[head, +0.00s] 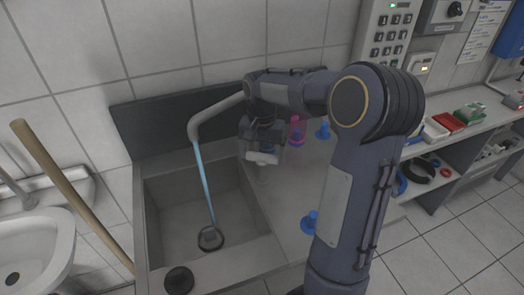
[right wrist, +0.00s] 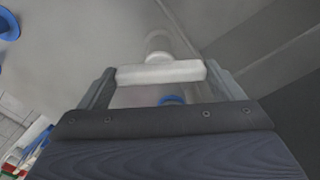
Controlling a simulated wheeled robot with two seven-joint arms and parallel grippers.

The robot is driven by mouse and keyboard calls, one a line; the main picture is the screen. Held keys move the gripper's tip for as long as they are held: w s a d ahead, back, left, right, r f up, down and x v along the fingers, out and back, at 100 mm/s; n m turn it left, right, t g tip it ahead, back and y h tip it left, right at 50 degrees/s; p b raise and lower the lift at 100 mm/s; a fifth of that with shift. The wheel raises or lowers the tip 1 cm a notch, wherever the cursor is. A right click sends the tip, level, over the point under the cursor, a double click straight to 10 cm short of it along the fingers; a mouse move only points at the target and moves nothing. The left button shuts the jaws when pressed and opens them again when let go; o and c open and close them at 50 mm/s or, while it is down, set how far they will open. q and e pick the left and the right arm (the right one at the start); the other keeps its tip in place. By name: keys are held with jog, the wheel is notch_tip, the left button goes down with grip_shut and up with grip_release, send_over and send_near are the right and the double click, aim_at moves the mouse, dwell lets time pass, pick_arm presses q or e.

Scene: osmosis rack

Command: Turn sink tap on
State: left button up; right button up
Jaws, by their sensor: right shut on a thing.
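The grey sink tap (head: 213,116) curves out over the sink (head: 165,210) at the back. A blue stream of water (head: 204,180) runs from its spout down to the drain (head: 210,238). My right gripper (head: 263,157) is beside the tap, over the counter on the right of the basin. In the right wrist view it is shut on the white tap handle (right wrist: 160,73), a bar between its two fingers. The handle's lower side and the tap's base are mostly hidden by my arm and gripper in the head view. My left gripper is not in view.
A pink and blue item (head: 297,131) and a blue item (head: 323,130) stand behind my right wrist. Another blue item (head: 310,222) is on the counter. A wooden pole (head: 70,190) leans left of the sink, by a white washbasin (head: 60,248).

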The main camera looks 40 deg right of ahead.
aim_at(261, 155)
dwell(0.3)
jog(key=shift+r, duration=0.1)
jog(key=o, duration=0.8)
jog(key=shift+r, duration=0.4)
notch_tip(261, 155, up, 3)
jog(key=shift+s+a+f+b, duration=0.1)
jog(key=shift+a+b, duration=0.05)
jog(key=shift+b, duration=0.15)
jog(key=s+a+r+b, duration=0.1)
jog(key=s+a+r, duration=0.7)
jog(key=s+r, duration=0.1)
jog(key=shift+s+a+r+b, duration=0.15)
jog(key=shift+s+a+b, duration=0.2)
jog(key=shift+s, duration=0.4)
